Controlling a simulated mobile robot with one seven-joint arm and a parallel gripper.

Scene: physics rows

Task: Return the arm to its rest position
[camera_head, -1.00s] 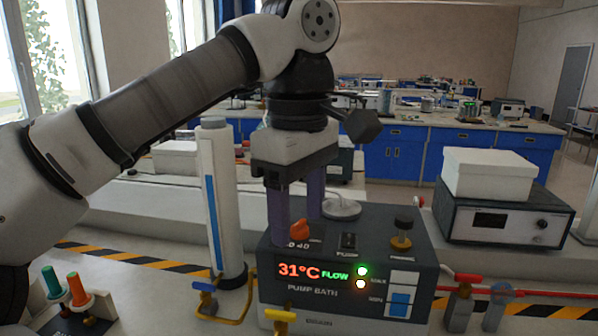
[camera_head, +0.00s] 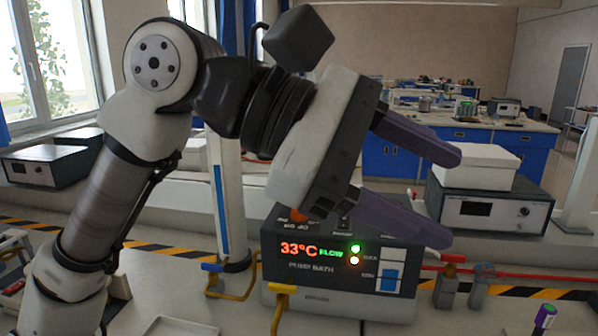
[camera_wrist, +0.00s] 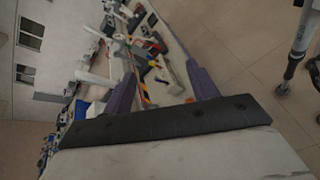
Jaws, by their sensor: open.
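My arm is raised and bent on the left of the head view. My gripper (camera_head: 432,196) is open and empty, with its two purple fingers spread and pointing right, apart from each other. It is in front of and above the pump bath (camera_head: 340,291), a dark box whose display reads 33°C and FLOW with lit lamps. The gripper hides part of the bath's top and its knobs. The wrist view shows both purple fingers apart (camera_wrist: 165,88), nothing between them, and a tilted view of the cluttered bench and the floor.
A white box (camera_head: 473,165) sits on a dark instrument (camera_head: 490,212) at the right. A white column with a blue stripe (camera_head: 228,200) stands behind the arm. Red pipes with valves (camera_head: 447,287) run right of the bath. A purple-capped item (camera_head: 545,317) is at lower right.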

